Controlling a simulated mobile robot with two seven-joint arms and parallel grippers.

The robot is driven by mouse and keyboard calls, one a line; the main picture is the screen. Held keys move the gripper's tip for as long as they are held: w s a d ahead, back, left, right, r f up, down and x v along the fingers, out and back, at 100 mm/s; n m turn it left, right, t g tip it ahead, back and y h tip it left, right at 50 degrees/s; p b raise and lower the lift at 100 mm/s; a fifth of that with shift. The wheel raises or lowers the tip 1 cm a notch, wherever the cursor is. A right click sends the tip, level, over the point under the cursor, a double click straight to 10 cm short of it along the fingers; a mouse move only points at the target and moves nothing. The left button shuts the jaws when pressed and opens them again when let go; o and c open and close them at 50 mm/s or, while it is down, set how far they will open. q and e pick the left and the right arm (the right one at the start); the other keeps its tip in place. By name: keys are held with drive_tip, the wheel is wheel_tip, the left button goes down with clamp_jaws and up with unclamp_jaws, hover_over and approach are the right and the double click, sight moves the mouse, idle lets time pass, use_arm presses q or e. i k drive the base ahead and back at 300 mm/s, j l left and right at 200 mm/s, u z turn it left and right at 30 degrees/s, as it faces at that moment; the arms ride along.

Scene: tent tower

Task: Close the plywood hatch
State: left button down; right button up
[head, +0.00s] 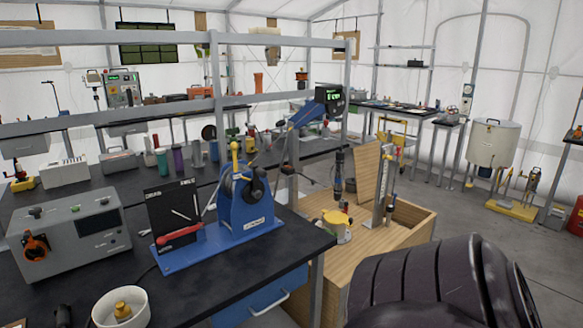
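The plywood hatch (366,174) stands raised, close to upright and leaning a little, on the plywood box (384,259) right of centre. To its right the box top looks open, with a raised wooden rim. A tall grey metal stand (382,186) rises by the opening and covers part of the hatch's right side. The hatch's lower edge and hinge are hard to make out. Neither of my grippers shows in this view.
A yellow and white power tool (337,227) sits on the box top, left of the opening. The dark workbench (235,274) with a blue machine (250,203) stands at left. A large dark ribbed shape covers the lower right. Open floor (470,218) lies right of the box.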

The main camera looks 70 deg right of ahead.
sight(366, 155)
drive_tip(key=z, duration=2.6)
drive_tip(key=i+l+z, duration=0.1)
drive_tip(key=z, duration=0.3)
drive_tip(key=i+l+z, duration=0.1)
drive_tip(key=z, duration=0.3)
drive_tip(key=i+z, duration=0.15)
drive_tip(key=z, duration=0.25)
drive_tip(key=i+j+z, duration=0.2)
drive_tip(key=i, duration=1.15)
drive_tip(key=i+l, duration=0.1)
drive_tip(key=i, duration=1.25)
drive_tip(key=i+l, duration=0.1)
drive_tip(key=i, duration=1.25)
drive_tip(key=i+l+u, duration=0.1)
drive_tip(key=i+u, duration=0.3)
drive_tip(key=i, duration=0.9)
drive_tip(key=i+u, duration=0.6)
drive_tip(key=u, duration=0.15)
drive_tip(key=i+l+u, duration=0.1)
drive_tip(key=i+u, duration=0.25)
drive_tip(key=k, duration=0.1)
